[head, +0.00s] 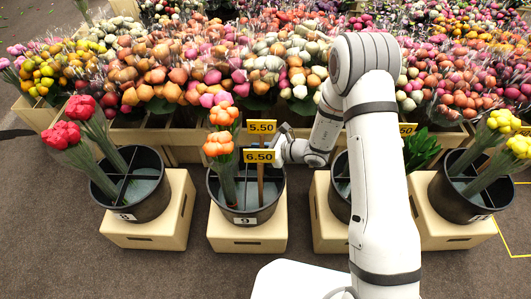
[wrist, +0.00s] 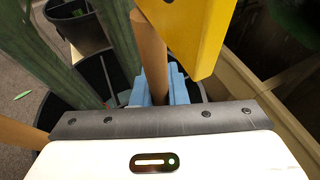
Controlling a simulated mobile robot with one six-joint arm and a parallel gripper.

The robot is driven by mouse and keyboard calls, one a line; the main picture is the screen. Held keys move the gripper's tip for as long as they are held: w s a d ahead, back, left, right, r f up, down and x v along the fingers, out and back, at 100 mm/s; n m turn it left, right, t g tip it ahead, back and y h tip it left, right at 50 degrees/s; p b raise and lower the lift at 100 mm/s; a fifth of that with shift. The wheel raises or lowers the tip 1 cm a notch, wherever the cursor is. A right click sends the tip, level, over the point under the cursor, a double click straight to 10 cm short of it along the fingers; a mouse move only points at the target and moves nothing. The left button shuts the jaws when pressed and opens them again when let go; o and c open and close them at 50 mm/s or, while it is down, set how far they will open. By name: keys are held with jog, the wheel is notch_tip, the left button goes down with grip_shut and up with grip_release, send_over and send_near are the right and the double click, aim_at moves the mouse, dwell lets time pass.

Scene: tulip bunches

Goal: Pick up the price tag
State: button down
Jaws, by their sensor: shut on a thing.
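A yellow price tag marked 6.50 (head: 259,156) stands on a brown wooden stick (head: 261,181) over the black bucket numbered 9 (head: 243,209). My gripper (head: 281,150) is at the tag's right side, and the arm comes in from the right. In the wrist view, my blue-tipped gripper (wrist: 162,90) is shut on a wooden stick (wrist: 151,48), with a yellow tag plate (wrist: 203,32) beside the stick's top. The stick looks upright. The tag's print does not show in the wrist view.
A second yellow tag marked 5.50 (head: 261,126) is just behind. Orange tulips (head: 218,145) stand close on the left in the same bucket. Red tulips (head: 64,134) and yellow tulips (head: 507,122) are in other buckets. Crates of flower bunches fill the back.

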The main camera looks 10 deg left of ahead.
jog(key=shift+r, duration=0.1)
notch_tip(320, 180, up, 28)
jog(key=p, duration=0.9)
jog(key=shift+d, duration=0.1)
